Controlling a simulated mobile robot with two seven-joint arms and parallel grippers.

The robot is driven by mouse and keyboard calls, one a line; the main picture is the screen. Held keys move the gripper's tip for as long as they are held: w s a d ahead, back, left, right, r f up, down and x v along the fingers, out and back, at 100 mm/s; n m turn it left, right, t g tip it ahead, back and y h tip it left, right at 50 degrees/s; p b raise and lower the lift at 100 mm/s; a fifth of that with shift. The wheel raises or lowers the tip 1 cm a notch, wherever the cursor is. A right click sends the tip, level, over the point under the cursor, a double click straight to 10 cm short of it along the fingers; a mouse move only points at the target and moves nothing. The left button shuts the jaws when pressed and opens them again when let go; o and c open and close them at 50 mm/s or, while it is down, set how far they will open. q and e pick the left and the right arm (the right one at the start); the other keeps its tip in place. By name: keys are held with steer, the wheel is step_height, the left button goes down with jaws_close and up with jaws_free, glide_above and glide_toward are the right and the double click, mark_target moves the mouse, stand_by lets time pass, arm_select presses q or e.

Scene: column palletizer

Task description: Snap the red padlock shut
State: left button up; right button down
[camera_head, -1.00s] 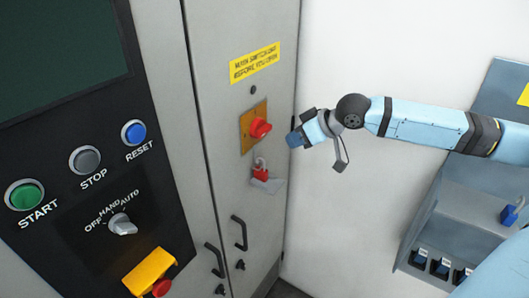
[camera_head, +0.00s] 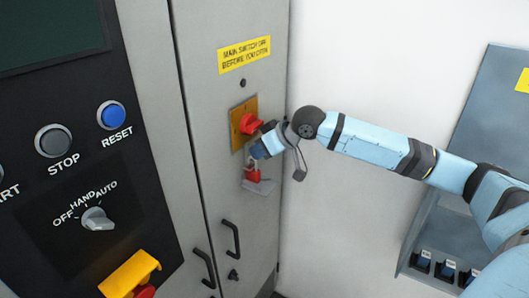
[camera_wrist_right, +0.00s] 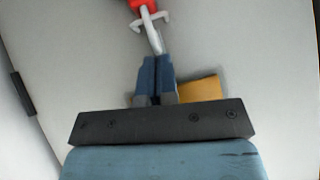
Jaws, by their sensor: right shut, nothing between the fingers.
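The red padlock (camera_head: 252,175) hangs on the cabinet door below the red rotary switch (camera_head: 250,124) and its yellow plate (camera_head: 236,136). In the right wrist view its red body (camera_wrist_right: 141,4) is cut off at the top edge, with the pale shackle (camera_wrist_right: 153,32) reaching down to my fingertips. My right gripper (camera_head: 258,152) is at the top of the padlock, its blue fingers (camera_wrist_right: 155,62) shut together with nothing between them. I cannot tell whether they touch the shackle. The gripper partly hides the shackle in the head view. My left gripper is not in view.
The grey cabinet door has black handles (camera_head: 231,238) below the padlock. A control panel with a yellow-hooded button (camera_head: 129,275) is at the left. The white wall (camera_head: 380,60) is bare behind my right arm. A blue-grey rack (camera_head: 415,245) stands at the right.

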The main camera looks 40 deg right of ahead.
steer(key=shift+f, duration=0.25)
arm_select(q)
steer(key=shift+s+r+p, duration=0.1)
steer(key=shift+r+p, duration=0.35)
arm_select(e)
steer(key=shift+s+f, duration=0.1)
steer(key=shift+f, duration=0.8)
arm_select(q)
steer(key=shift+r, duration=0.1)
arm_select(e)
steer(key=shift+r, duration=0.1)
